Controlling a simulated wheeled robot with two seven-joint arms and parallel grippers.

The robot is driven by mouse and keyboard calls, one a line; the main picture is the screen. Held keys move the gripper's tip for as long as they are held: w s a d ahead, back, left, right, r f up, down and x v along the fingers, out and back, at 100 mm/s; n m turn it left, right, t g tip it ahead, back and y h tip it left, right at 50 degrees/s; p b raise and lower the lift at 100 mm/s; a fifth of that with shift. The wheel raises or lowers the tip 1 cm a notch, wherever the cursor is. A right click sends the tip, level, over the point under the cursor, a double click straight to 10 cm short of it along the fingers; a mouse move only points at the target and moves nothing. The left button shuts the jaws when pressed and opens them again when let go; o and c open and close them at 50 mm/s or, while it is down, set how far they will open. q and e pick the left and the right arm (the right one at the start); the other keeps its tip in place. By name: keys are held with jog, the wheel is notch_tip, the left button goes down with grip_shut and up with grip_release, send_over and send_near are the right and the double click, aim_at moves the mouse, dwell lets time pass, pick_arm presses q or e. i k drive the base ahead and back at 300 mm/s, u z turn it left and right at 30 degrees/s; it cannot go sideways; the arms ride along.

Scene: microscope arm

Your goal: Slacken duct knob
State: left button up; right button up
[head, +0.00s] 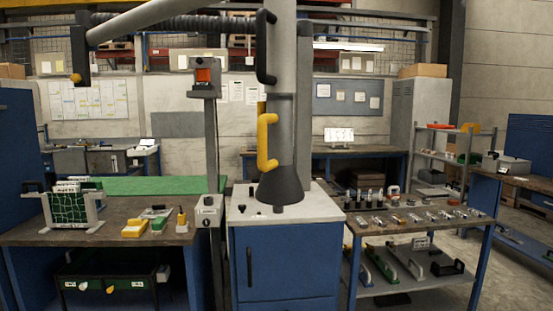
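A grey extraction duct (283,50) hangs down in the middle of the head view and ends in a dark cone-shaped hood (280,186) above a blue cabinet. A yellow bracket-shaped handle (264,141) sits on the duct's left side, and a black handle (265,48) sits above it. A grey arm tube runs from the duct to a dark joint block (80,50) at upper left. A small round orange-yellow knob (76,78) is at the bottom of this block. Neither of my grippers shows.
A blue cabinet (285,262) with a light top stands below the hood. A grey post (212,150) with an orange-screened box stands left of the duct. Workbenches with a circuit board rack (73,206) and several small parts (420,217) flank the cabinet.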

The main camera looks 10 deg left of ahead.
aim_at(75, 78)
jog(key=u, duration=1.9)
jog(key=i, duration=3.15)
jog(key=u, duration=0.3)
